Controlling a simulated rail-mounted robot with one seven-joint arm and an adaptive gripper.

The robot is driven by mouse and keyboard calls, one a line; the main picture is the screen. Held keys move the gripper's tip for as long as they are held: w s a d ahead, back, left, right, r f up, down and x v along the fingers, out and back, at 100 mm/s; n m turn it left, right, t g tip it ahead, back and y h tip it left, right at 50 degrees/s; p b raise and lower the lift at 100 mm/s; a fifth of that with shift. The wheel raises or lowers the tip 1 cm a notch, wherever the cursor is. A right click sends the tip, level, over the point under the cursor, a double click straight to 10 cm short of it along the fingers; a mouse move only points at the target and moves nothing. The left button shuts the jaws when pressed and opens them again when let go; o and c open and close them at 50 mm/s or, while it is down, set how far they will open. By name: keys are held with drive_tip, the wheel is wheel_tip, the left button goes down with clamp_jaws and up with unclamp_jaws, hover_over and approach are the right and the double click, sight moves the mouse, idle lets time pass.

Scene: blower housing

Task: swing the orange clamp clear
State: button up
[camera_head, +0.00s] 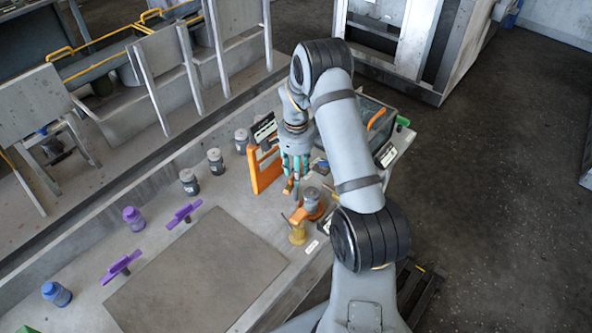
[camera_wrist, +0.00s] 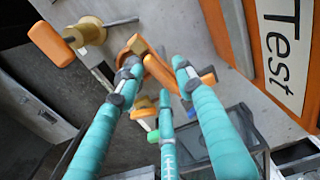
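My gripper (camera_head: 293,178) has several teal fingers and points down over the bench beside the orange parts. In the wrist view, the fingertips (camera_wrist: 155,78) stand apart around an orange bar (camera_wrist: 160,72), which seems to be part of the orange clamp. I see no firm grip on it, and the contact is unclear. In the head view, an orange part (camera_head: 313,211) surrounds a grey cylinder (camera_head: 312,196), just below and right of the fingertips. A gold post (camera_head: 297,234) stands nearer the front edge. In the wrist view, the gold post (camera_wrist: 88,30) has an orange block (camera_wrist: 50,44) beside it.
An upright orange frame (camera_head: 257,174) stands left of my gripper; its "Test" label (camera_wrist: 287,45) is close on the right in the wrist view. Several jars, purple handles (camera_head: 184,213) and a flat grey plate (camera_head: 195,277) lie to the left. A dark case (camera_head: 372,118) is behind my arm.

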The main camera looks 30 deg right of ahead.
drive_tip(key=c, duration=0.3)
clamp_jaws()
idle(0.3)
